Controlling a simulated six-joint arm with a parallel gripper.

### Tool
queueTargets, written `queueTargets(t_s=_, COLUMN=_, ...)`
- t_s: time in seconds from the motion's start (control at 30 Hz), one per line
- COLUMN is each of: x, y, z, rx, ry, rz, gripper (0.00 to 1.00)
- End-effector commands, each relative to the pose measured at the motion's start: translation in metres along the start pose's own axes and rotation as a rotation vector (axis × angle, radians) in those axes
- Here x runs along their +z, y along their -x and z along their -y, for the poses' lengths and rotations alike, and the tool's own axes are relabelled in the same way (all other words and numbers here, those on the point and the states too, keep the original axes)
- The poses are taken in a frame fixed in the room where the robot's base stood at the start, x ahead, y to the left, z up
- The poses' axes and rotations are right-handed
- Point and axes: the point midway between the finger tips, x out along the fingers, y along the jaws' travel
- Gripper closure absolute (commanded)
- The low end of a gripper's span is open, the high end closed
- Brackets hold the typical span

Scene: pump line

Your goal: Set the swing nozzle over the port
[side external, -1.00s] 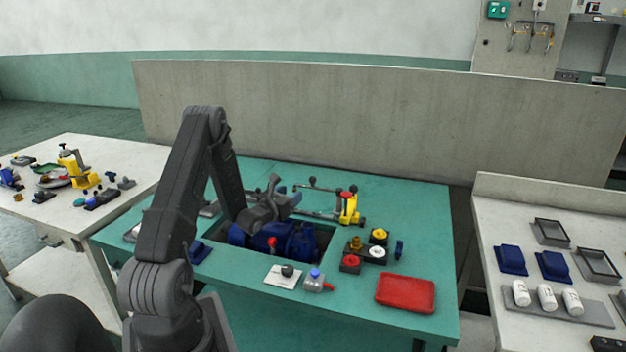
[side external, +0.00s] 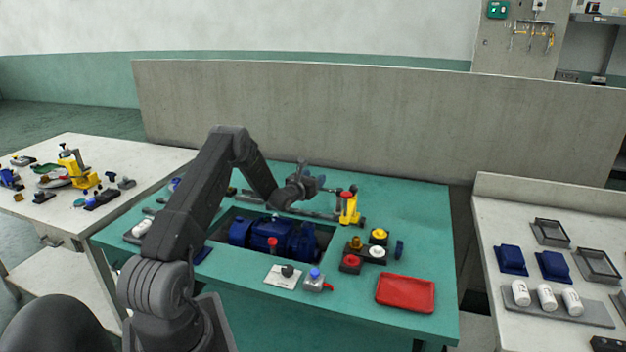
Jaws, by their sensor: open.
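A yellow stand (side external: 349,209) with a red top stands at the back right of the green bench. In the earlier view a thin bar with dark knobs reaches left from it; this looks like the swing nozzle, though I cannot be sure. My gripper (side external: 317,184) is at the left of the stand, above the back of the bench, and hides most of that bar. Its jaws are open, and I see nothing clearly held between them. Whether a finger touches the bar cannot be told. I cannot make out the port.
A blue pump (side external: 272,236) sits in the bench opening, in front of my gripper. Red, yellow and white buttons (side external: 377,252), a valve with a red handle (side external: 315,280) and a red tray (side external: 405,292) lie nearer the front.

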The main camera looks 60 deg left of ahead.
Motion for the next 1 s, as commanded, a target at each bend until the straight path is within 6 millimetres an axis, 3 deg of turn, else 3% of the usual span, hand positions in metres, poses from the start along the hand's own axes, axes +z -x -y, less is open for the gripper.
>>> queueTargets(t_s=0.2, x=0.0000, y=-0.0002, z=0.0002, rx=0.000, ry=0.000, rz=0.000, gripper=0.46)
queueTargets(t_s=0.77, x=0.0003, y=0.0000, z=0.0001, rx=0.000, ry=-0.001, rz=0.000, gripper=0.99)
queueTargets(t_s=1.0, x=0.0004, y=0.0004, z=0.0005, rx=0.004, ry=0.000, rz=0.001, gripper=1.00)
